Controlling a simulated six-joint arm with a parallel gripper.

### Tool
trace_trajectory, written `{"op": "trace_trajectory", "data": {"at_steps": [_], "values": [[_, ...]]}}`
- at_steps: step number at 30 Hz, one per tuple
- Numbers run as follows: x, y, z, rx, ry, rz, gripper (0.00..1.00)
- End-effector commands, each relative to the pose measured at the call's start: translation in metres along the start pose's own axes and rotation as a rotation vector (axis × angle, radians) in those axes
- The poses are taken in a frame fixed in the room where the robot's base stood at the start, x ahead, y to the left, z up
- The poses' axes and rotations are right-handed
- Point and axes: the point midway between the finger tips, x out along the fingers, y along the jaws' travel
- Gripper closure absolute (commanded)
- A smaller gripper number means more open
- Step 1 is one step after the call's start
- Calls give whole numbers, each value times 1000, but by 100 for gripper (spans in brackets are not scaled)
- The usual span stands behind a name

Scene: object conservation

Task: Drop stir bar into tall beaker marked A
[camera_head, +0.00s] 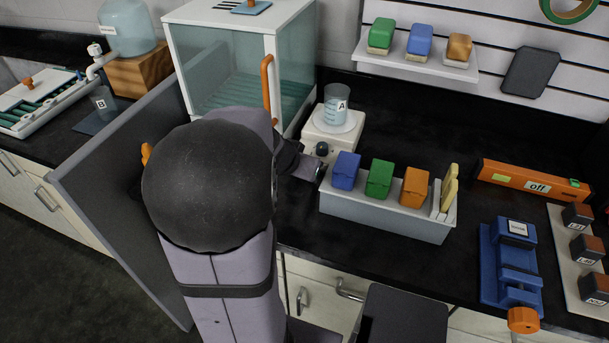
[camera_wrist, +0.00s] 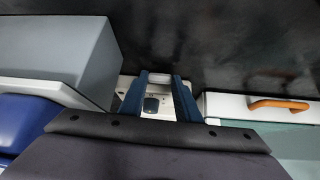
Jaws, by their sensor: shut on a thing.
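The beaker marked A (camera_head: 337,106) stands upright on the round white top of a white stirrer (camera_head: 347,140) at the back middle. My gripper's two blue fingers (camera_wrist: 159,82) show in the wrist view, shut on a small whitish bar, the stir bar (camera_wrist: 159,77), at their tips. Beyond the fingers, the stirrer's front with its dark knob (camera_wrist: 151,105) shows in the wrist view. Beaker A cannot be made out there. In the head view my own arm hides the fingers and the stir bar; my wrist is just left of and in front of the stirrer.
A grey bin (camera_head: 385,215) with blue, green and orange blocks stands right of my wrist. A glass-fronted cabinet (camera_head: 240,65) with an orange handle (camera_head: 267,90) stands left of the stirrer. Another beaker marked B (camera_head: 103,104) is at far left.

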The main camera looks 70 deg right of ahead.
Motion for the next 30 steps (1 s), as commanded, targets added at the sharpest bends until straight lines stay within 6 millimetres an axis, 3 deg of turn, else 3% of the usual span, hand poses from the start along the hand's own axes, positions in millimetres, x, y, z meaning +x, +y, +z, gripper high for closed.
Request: {"op": "trace_trajectory", "data": {"at_steps": [16, 17, 19, 30], "values": [[9, 0, 7, 0, 0, -1, 91], [9, 0, 7, 0, 0, -1, 68], [8, 0, 6, 0, 0, -1, 52], [7, 0, 6, 0, 0, -1, 52]]}}
